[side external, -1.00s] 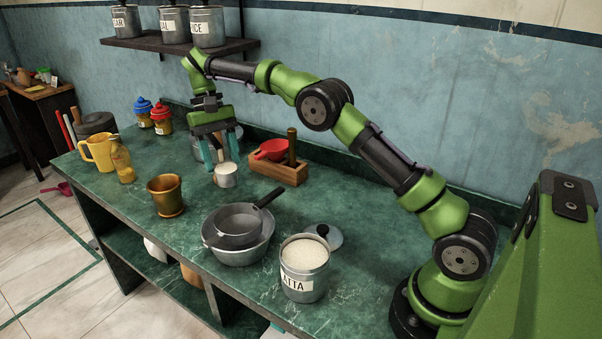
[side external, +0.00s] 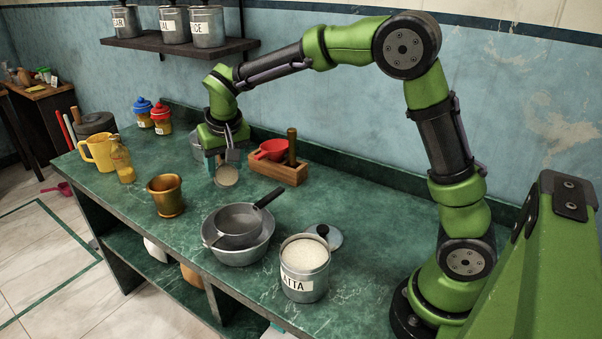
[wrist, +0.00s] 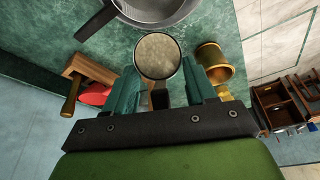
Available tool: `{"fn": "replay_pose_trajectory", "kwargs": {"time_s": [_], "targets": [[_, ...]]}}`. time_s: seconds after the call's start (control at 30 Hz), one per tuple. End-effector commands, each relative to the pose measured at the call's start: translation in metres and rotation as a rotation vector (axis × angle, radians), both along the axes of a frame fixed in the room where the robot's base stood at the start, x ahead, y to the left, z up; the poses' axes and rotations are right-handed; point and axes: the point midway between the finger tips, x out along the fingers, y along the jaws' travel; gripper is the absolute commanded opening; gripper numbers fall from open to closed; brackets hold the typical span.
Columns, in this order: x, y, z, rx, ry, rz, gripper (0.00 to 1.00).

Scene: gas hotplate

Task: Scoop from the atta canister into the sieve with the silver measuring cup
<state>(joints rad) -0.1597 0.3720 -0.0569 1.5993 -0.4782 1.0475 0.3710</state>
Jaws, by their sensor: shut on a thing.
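The silver measuring cup (side external: 227,176) is held by its handle in my gripper (side external: 220,162) behind the sieve, tilted with its round face toward the side camera. In the wrist view the cup (wrist: 158,56) shows beyond the fingers of my gripper (wrist: 164,92), which are shut on its dark handle. Its round face looks beige; I cannot tell whether anything is inside. The dark sieve (side external: 238,226) rests in a silver bowl (side external: 240,256), its black handle pointing up right. The atta canister (side external: 304,284), open and full of pale flour, stands at the front right.
The canister's lid (side external: 325,235) lies behind it. A wooden box (side external: 283,172) with a red item stands right of my gripper. A brass pot (side external: 165,196), an oil bottle (side external: 122,162) and a yellow jug (side external: 97,152) stand left. The counter between cup and sieve looks clear.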

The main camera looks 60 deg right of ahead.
Motion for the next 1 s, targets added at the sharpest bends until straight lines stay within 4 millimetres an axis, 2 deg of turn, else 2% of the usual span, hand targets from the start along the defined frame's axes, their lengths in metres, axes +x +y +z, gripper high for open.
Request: {"fn": "replay_pose_trajectory", "kwargs": {"time_s": [0.4, 1.0], "targets": [[-0.016, 0.009, -0.007, -0.145, -0.296, 0.011, 0.24], [-0.029, 0.013, -0.018, -0.271, -0.543, 0.004, 0.24]]}}
